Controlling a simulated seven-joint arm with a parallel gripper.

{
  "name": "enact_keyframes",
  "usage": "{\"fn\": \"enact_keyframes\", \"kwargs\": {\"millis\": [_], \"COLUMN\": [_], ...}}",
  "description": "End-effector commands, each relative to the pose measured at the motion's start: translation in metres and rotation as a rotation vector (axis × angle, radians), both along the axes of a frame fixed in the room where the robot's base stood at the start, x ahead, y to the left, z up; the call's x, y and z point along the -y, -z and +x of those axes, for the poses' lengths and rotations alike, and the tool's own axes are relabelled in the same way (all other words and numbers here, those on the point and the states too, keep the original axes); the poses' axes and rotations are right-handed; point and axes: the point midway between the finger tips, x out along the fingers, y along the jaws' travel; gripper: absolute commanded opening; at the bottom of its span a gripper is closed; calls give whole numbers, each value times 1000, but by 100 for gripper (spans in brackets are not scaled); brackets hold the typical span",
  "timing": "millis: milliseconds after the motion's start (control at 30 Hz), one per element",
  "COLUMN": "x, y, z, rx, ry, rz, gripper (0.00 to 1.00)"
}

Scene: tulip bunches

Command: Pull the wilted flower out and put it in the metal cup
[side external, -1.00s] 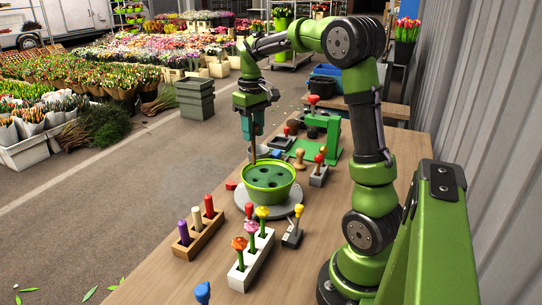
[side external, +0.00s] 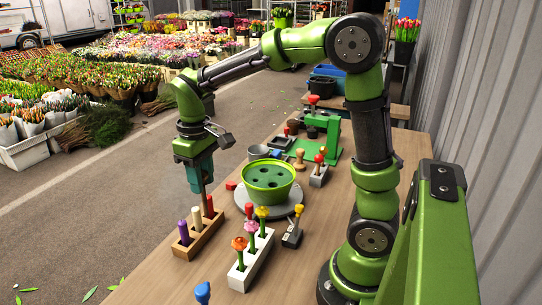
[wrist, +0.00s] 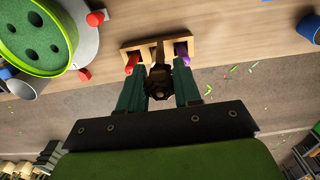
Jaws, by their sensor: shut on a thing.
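The grey metal cup (side external: 257,152) stands behind the pot and shows in part at the wrist view's left (wrist: 28,86).
The peg block holds purple (side external: 183,231), pale and red pegs. A white block (side external: 247,270) with several colourful flowers stands in front of the pot. A green press (side external: 325,135) stands farther back. The table's left edge is near my gripper.

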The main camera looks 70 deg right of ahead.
Motion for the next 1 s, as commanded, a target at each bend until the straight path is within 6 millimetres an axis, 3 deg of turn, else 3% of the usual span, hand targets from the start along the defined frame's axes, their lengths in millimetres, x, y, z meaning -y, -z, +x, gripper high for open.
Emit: {"fn": "enact_keyframes", "kwargs": {"millis": [400, 533, 733, 1000], "x": [1, 13, 75, 173], "y": [0, 0, -2, -11], "z": [0, 1, 7, 61], "rx": [0, 0, 0, -11], "ry": [0, 6, 13, 18], "rz": [0, 0, -1, 0], "gripper": [5, 5, 5, 5]}}
